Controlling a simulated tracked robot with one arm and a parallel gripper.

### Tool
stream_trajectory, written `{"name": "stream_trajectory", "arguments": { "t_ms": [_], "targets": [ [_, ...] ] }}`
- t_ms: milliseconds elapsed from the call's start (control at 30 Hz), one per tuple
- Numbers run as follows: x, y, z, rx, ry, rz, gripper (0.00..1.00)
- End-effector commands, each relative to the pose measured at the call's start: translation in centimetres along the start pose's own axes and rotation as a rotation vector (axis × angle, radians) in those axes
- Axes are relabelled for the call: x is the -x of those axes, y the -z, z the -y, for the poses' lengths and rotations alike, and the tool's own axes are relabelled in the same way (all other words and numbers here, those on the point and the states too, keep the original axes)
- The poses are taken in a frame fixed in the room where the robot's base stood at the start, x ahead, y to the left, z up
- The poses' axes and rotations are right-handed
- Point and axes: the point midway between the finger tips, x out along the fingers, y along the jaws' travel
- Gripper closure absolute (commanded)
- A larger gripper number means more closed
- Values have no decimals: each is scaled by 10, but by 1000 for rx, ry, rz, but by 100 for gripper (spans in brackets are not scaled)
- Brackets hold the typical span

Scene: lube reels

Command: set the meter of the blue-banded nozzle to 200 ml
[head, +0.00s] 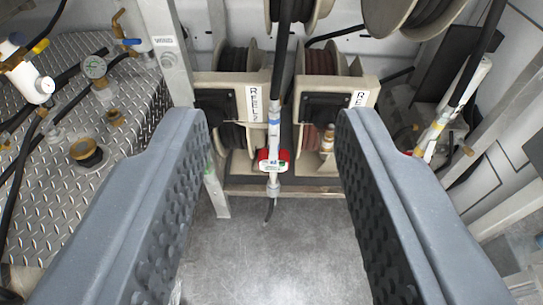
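The blue-banded nozzle (274,121) hangs upright from a black hose in the middle of the head view. It has a white body with a blue band, and a thin dark spout points down below it. Its meter (273,161) is a red housing with a small whitish-green face; the reading is too small to tell. My gripper (272,125) is open, with one grey padded finger on each side of the nozzle. The nozzle lies beyond the fingers and neither finger touches it.
Two beige hose reels labelled REEL (253,102) stand behind the nozzle. A yellow-banded nozzle (435,135) hangs at the right. A diamond-plate tank top (130,130) with a gauge (95,68) and valves is at the left. Grey floor (265,255) below is clear.

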Motion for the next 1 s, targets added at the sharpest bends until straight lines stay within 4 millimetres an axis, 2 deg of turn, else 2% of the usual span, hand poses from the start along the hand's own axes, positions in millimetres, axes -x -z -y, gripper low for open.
{"name": "stream_trajectory", "arguments": {
  "t_ms": [467, 600, 1000],
  "targets": [
    [0, 0, 0, 0, 0, 0, 62],
    [0, 0, 0, 0, 0, 0, 100],
    [0, 0, 0, 0, 0, 0, 100]
  ]
}}
